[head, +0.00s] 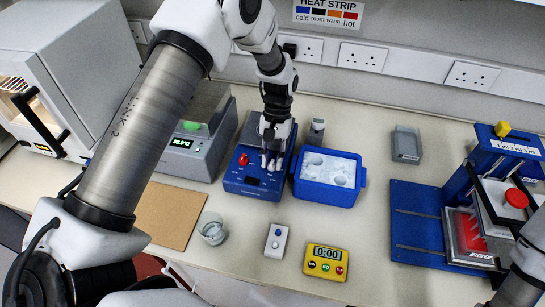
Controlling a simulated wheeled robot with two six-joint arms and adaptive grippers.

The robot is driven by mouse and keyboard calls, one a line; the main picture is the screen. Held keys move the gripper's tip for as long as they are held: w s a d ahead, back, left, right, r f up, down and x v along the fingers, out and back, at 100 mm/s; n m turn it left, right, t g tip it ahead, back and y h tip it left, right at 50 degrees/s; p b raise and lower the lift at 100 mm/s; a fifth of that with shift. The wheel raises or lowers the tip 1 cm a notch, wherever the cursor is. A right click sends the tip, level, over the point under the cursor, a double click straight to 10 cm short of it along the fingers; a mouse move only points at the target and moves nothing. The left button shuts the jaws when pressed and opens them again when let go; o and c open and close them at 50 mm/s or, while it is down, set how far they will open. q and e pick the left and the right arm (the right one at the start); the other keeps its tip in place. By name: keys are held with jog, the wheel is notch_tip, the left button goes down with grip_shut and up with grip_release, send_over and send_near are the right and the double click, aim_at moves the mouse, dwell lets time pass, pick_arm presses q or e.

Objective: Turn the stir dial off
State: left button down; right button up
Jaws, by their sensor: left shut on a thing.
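A blue stirrer unit (232,184) stands at mid-bench with a red knob (243,159) on the left of its top and a small dark display on its front. My left gripper (271,162) reaches down from above onto the right part of this unit, beside the red knob. Its fingers are shut on the stir dial, which they mostly hide. I cannot read the dial's setting. My right gripper is out of view; only part of my right arm shows at the lower right edge.
A blue ice tub (328,202) stands close to the right of the unit, and a grey instrument (203,153) close to the left. A beaker (211,229), a small white switch box (276,241) and a yellow timer (326,262) are in front.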

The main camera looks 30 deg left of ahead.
pick_arm(q)
jog(key=shift+s+f, duration=0.1)
jog(key=shift+s, duration=0.05)
dwell(0.3)
jog(key=c, duration=1)
grip_release()
jog(key=shift+o, duration=0.2)
jog(key=v, duration=1.2)
